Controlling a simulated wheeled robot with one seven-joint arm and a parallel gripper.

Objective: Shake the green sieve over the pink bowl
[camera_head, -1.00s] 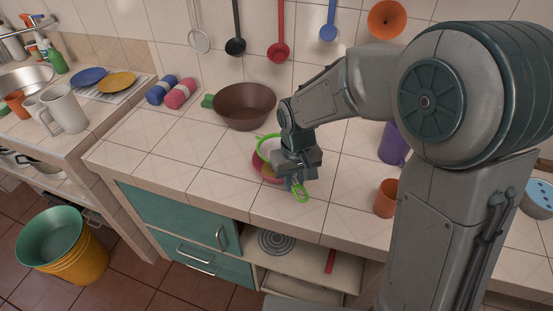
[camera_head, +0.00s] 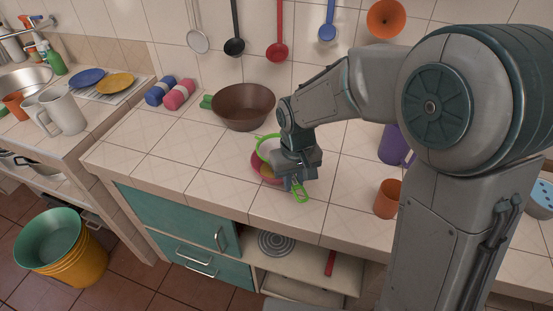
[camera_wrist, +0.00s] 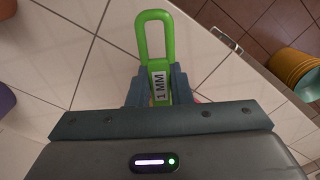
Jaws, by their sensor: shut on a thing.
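The green sieve (camera_head: 262,147) is above the pink bowl (camera_head: 257,165) on the tiled counter. My gripper (camera_head: 295,181) is shut on the sieve's handle, and the looped handle end sticks out toward the counter's front edge. In the wrist view the green handle (camera_wrist: 155,40) with a "1 MM" label runs between my gripper's fingers (camera_wrist: 158,88). My gripper and wrist hide much of the sieve and bowl. Something yellowish shows at the bowl beside my gripper, but I cannot tell what it is.
A brown bowl (camera_head: 243,108) stands behind, towards the wall. An orange cup (camera_head: 388,199) and a purple cup (camera_head: 392,145) stand to the right, near my arm. Utensils hang on the wall. The counter left of the pink bowl is clear.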

